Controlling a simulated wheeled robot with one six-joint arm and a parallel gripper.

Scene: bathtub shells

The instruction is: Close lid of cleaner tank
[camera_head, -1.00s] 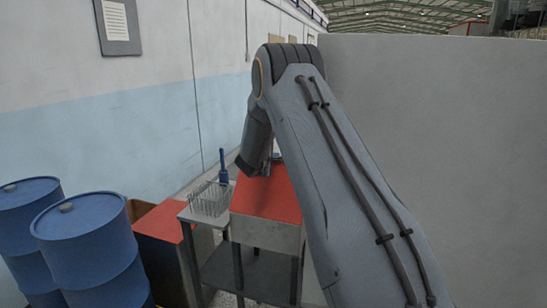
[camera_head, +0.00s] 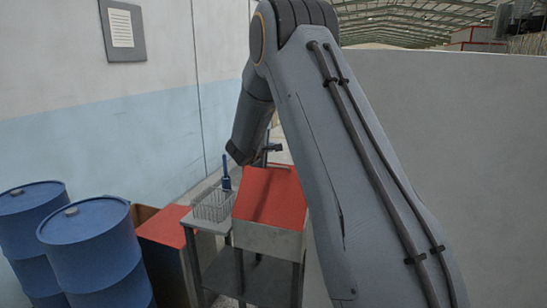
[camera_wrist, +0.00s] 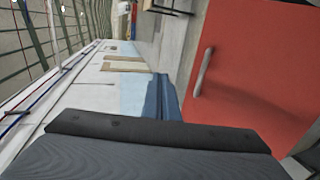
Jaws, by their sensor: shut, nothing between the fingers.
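My gripper (camera_head: 272,148) is near the back edge of the lid, shut and empty, partly hidden by my arm. I cannot tell whether it touches the lid. The fingertips do not show clearly in the wrist view.
A wire basket (camera_head: 212,206) and a blue-handled brush (camera_head: 226,176) are on a small table left of the tank. Blue drums (camera_head: 92,250) stand at the left. A wall runs behind on the left; a grey partition (camera_head: 440,130) closes the right.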

